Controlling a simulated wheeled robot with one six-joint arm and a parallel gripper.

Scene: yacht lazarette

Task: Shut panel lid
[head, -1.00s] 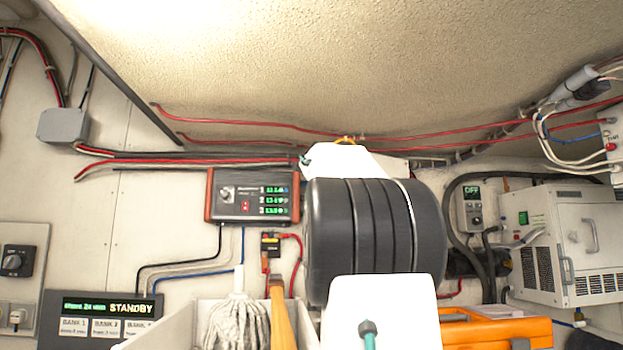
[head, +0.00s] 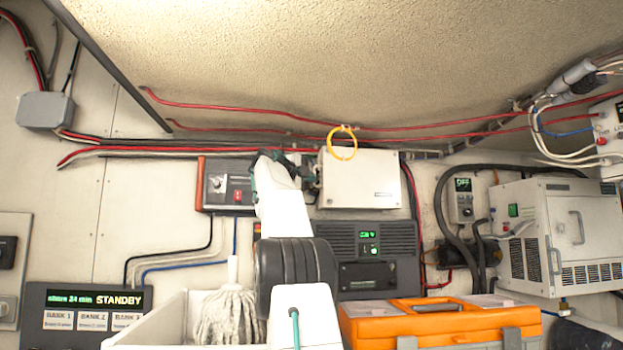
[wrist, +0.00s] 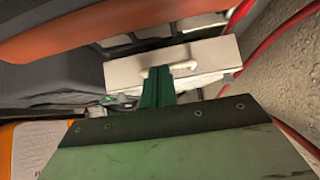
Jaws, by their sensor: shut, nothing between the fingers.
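A white panel box (head: 362,178) is mounted high on the wall, right of centre in the head view. Its face has a small label near the lower right corner. I cannot tell how far its lid stands open. My gripper (head: 308,176) is at the box's left side, its dark green fingers shut and empty. In the wrist view the fingers (wrist: 157,88) point at the white box (wrist: 185,58), over a small white fitting on it. The fingertips look close to the box, but I cannot tell whether they touch.
A dark grey unit (head: 385,240) sits below the box. An orange case (head: 400,325) and a white bin (head: 175,312) stand low in front. Red cables (head: 230,108) and a yellow ring (head: 342,142) are near the box top.

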